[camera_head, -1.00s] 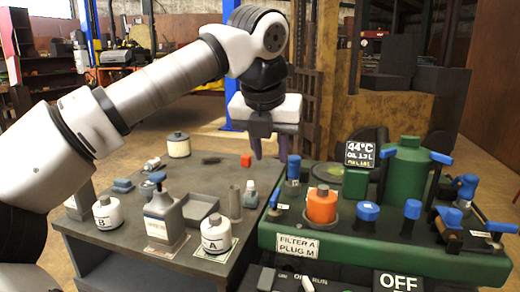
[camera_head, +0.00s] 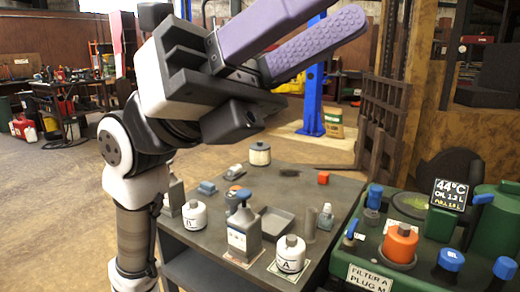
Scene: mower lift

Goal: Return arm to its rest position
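My gripper (camera_head: 338,12) is raised high at the upper middle of the head view, close to the camera. Its two purple fingers point up and to the right, with a gap between them and nothing held. The end of the upper finger is cut off by the top edge. My arm stands bent at the left, with its lower link upright beside the dark workbench (camera_head: 336,186). The gripper is well above the bench and touches nothing.
A green machine with an orange filter (camera_head: 400,242) stands at the right. Open floor lies behind at the left.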

